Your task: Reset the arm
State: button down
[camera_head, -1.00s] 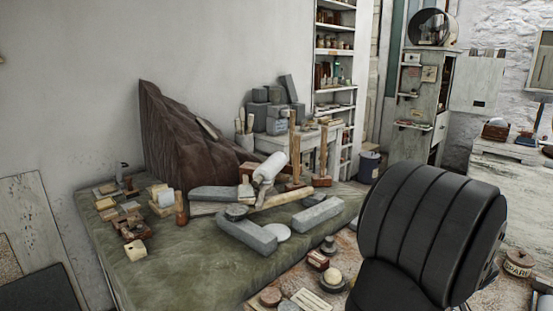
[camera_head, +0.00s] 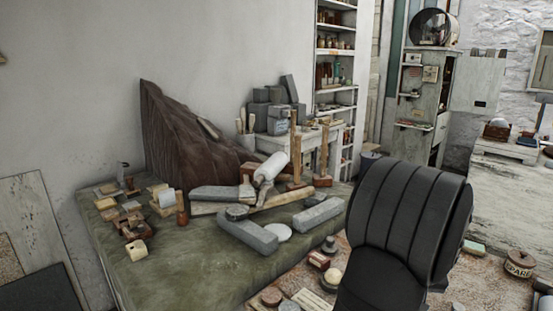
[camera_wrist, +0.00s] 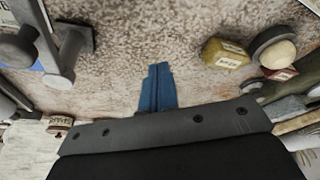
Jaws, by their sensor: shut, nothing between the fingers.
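My gripper (camera_wrist: 158,88) shows in the wrist view as blue fingers pressed together, with nothing between them. It is over a speckled tabletop (camera_wrist: 155,45). In the camera_head view my dark arm hides the gripper. A pale plaster sphere (camera_head: 332,275) sits on the table beside the arm in the camera_head view. A cream sphere (camera_wrist: 278,53) rests on a dark round base at the right of the wrist view, apart from the fingers.
A labelled yellowish block (camera_wrist: 225,52) lies near the cream sphere. Grey metal parts (camera_wrist: 52,45) stand at the wrist view's left. A tin marked SPARE (camera_head: 519,263) is right of my arm. A green-draped platform (camera_head: 190,265) holds several grey blocks and wooden tools.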

jog(key=w+d+m+g+h, duration=0.1)
jog(key=w+d+m, duration=0.3)
jog(key=w+m, duration=0.1)
jog(key=shift+w+m+h, duration=0.35)
jog(key=shift+m+h, duration=0.05)
jog(key=shift+m, duration=0.4)
jog(key=shift+s, duration=0.1)
dwell(3.0)
